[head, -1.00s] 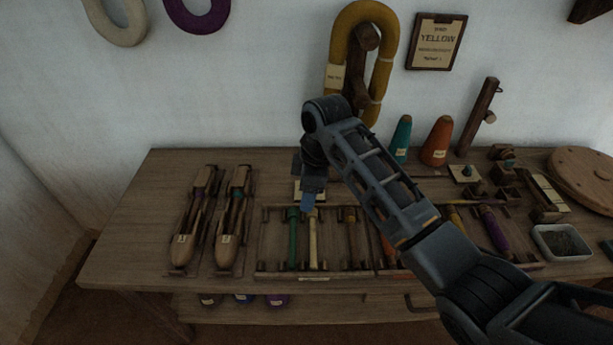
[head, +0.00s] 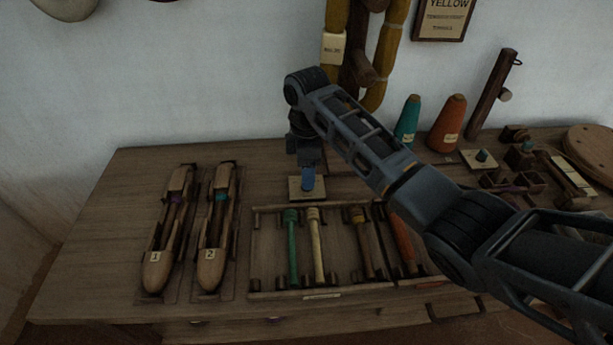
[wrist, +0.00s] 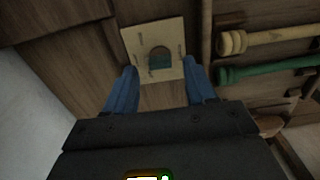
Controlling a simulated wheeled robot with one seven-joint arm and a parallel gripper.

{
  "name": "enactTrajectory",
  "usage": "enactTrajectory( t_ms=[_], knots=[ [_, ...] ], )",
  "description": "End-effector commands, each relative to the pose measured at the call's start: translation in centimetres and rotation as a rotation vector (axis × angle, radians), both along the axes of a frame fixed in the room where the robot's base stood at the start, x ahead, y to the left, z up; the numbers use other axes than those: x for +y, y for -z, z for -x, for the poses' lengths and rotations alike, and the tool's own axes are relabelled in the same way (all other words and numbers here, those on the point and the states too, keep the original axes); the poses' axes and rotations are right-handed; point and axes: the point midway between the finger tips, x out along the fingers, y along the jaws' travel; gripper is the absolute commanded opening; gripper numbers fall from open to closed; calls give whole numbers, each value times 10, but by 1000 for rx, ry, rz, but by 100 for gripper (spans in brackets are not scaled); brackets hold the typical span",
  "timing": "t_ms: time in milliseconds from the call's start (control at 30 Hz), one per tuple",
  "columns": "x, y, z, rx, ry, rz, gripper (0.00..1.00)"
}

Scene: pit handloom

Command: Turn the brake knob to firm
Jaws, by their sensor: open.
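My gripper (head: 308,180) points down over this plate and hides the knob in the head view. In the wrist view my gripper (wrist: 160,84) is open, its blue fingers at either side of the plate's near part, with nothing between them. I cannot read the plate's marks or tell the knob's setting.
A tray (head: 322,293) of several bobbins, green and cream ones nearest, lies in front. Two wooden shuttles (head: 158,262) (head: 212,258) lie left. Teal (head: 407,121) and orange (head: 447,124) cones stand right of my arm.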

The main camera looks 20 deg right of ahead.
Motion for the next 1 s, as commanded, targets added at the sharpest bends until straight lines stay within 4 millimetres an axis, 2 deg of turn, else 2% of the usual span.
enactTrajectory(
  t_ms=[100, 200, 500, 1000],
  knots=[
    [0, 14, 0, 1, 0, 1, 55],
    [0, 20, 0, 0, -1, 0, 55],
    [0, 23, 0, 0, -1, 0, 55],
    [0, 22, 0, 0, -1, 0, 8]
  ],
)
